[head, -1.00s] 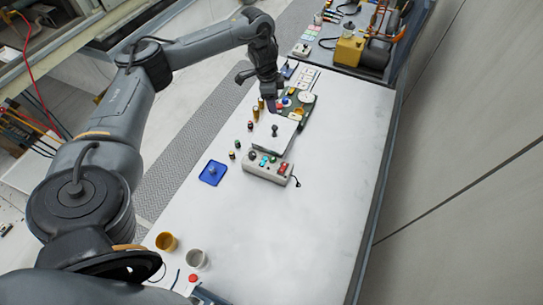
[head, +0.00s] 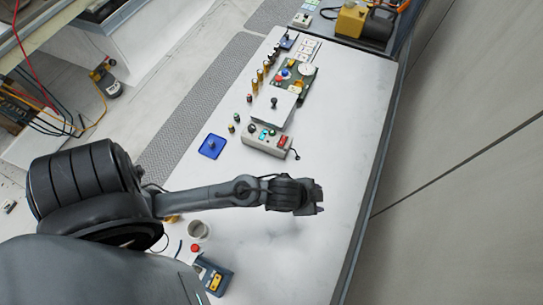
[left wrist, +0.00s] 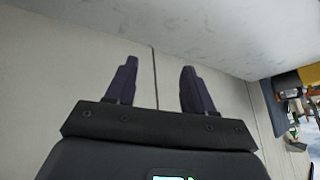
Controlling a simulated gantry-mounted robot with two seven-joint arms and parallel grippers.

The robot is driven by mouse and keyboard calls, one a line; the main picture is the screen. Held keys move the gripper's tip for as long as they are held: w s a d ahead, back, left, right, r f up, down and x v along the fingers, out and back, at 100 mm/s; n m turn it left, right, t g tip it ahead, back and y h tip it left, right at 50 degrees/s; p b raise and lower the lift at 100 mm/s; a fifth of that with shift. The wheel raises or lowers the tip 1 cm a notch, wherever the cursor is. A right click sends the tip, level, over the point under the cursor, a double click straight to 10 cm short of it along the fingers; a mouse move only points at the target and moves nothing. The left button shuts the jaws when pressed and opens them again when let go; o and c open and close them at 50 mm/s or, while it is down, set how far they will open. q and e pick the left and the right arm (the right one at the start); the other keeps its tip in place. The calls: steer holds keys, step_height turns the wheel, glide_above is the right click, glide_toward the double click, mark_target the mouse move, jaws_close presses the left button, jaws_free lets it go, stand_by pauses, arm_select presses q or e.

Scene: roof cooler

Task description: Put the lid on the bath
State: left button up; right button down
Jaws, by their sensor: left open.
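A pale flat square plate with a black knob (head: 273,103), which looks like the lid, lies level directly behind a grey control box (head: 267,141) with coloured buttons. This appears to be the bath with its lid over it; I cannot tell how closely the lid is seated. My left gripper (head: 319,199) is well away from them, over the bare nearer part of the table. In the left wrist view its two dark fingers (left wrist: 155,87) are apart with nothing between them. My right gripper is not in view.
The long white table (head: 290,235) is clear around my left gripper. A blue square piece with a knob (head: 212,146) lies left of the bath. A grey cup (head: 199,231) stands near the front edge. A green board (head: 298,78) with coloured parts lies beyond the lid.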

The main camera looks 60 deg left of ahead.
arm_select(q)
steer(key=s+a+n+g+y, duration=0.1)
steer(key=s+a+n+g, duration=0.2)
steer(key=s+a, duration=0.3)
steer(key=s+n, duration=0.1)
steer(key=s, duration=0.4)
steer(key=shift+a+f, duration=0.15)
step_height(320, 180, up, 16)
steer(key=p, duration=1.6)
